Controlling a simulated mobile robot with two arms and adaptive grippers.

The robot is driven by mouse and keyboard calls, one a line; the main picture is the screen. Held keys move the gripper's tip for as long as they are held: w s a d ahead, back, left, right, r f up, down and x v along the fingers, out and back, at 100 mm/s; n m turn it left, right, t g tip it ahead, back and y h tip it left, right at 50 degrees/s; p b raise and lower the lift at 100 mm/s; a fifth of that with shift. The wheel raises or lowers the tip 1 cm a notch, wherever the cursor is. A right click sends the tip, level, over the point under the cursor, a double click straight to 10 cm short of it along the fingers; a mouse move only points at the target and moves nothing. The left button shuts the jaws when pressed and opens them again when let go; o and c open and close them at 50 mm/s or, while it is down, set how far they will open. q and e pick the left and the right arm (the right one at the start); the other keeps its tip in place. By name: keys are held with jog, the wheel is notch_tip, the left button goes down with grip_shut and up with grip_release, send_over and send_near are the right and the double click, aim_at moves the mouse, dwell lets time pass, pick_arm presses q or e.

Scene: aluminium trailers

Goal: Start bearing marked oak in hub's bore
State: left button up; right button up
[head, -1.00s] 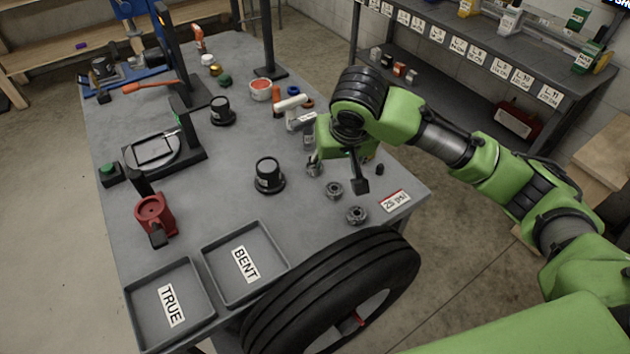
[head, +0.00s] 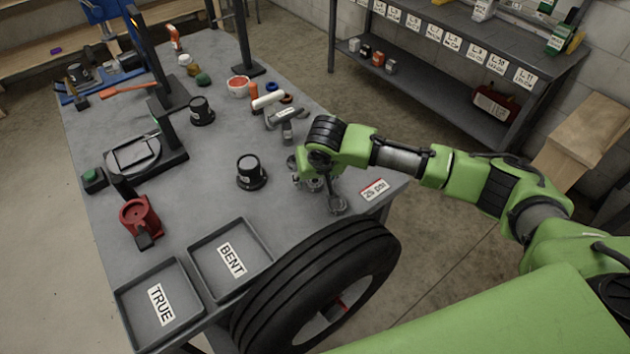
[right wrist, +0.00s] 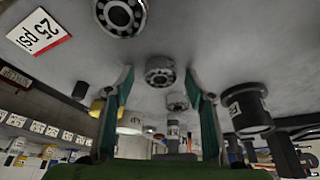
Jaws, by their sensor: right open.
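Bearings lie on the grey table near its right edge: a near one (head: 337,205), a middle one (head: 313,185) and a far one (head: 292,162). In the right wrist view they are the near bearing (right wrist: 122,16), middle bearing (right wrist: 160,71) and far bearing (right wrist: 177,101). No oak mark is legible. My right gripper (head: 318,188) is low over them, open and empty; its fingers (right wrist: 160,85) stand either side of the middle bearing's line. Black flanged cylinders, possibly hubs, stand left (head: 251,172) and farther back (head: 201,111); no bore is discernible. My left gripper is out of view.
A tyre (head: 315,280) stands at the table's front edge. Trays marked BENT (head: 260,232) and TRUE (head: 128,290) lie front left. A 25 psi card (head: 374,189) is right of the bearings. A grey tool (head: 287,121) lies behind them. Clear tabletop lies around the near cylinder.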

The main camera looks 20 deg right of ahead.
jog(key=c, duration=1.2)
jog(key=shift+c, duration=0.2)
jog(key=shift+r, duration=0.1)
